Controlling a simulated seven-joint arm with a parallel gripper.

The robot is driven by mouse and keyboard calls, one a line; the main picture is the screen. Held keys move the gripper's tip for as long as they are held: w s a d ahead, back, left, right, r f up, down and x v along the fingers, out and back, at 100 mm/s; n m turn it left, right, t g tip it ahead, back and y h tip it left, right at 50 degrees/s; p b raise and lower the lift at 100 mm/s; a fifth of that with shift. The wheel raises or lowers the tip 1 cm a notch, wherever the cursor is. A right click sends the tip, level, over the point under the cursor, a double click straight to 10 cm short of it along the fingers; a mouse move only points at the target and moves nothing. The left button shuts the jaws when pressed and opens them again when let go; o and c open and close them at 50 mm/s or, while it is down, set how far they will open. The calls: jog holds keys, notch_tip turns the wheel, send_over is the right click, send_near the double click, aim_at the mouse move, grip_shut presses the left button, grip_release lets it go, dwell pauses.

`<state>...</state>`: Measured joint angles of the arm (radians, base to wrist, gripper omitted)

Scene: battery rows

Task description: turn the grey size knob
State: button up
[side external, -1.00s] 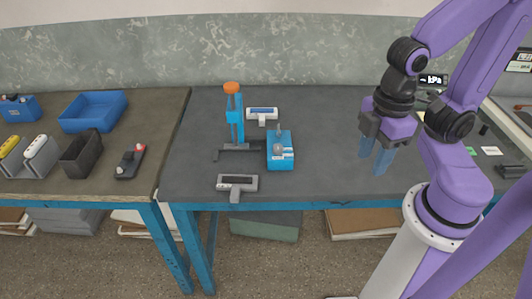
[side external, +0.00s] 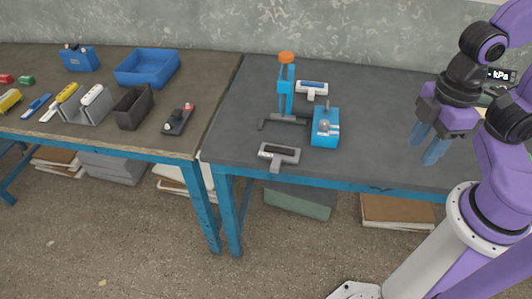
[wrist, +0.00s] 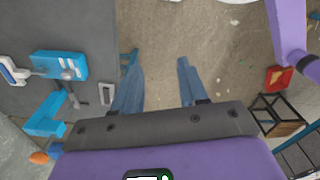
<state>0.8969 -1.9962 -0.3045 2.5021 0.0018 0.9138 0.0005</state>
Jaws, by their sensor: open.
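A small blue box (side external: 326,132) stands on the dark bench top, right of a blue stand. A grey knob (side external: 324,127) shows on it, small in the picture; any markings are too small to read. The blue box (wrist: 66,66) also shows at the left of the wrist view. My gripper (side external: 426,146) is open and empty, above the bench's front edge, well to the right of the box and apart from it. In the wrist view my gripper (wrist: 158,62) has its fingers spread with floor behind them.
The blue stand (side external: 286,90) has an orange top. A left table holds a blue tray (side external: 147,67), a dark bin (side external: 133,107) and several small items. Bench right of the box is clear.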

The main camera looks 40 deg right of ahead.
jog(key=shift+o, duration=0.3)
jog(key=shift+o, duration=1)
jog(key=m+g+y, duration=0.1)
jog(key=m+y, duration=0.2)
jog(key=m, duration=2)
send_over(325, 122)
jog(key=s+a, duration=0.1)
jog(key=s, duration=0.5)
jog(key=f, duration=0.1)
jog(key=w+d+f+m+y, duration=0.1)
jog(key=w+d+f+m, duration=0.1)
jog(key=w+d+m, duration=0.5)
jog(key=shift+m+t, duration=0.3)
jog(key=shift+t, duration=0.1)
jog(key=x, duration=1.1)
jog(key=s+x, duration=0.1)
jog(key=x, duration=0.5)
jog(key=shift+d+f, duration=0.1)
jog(key=shift+d, duration=0.3)
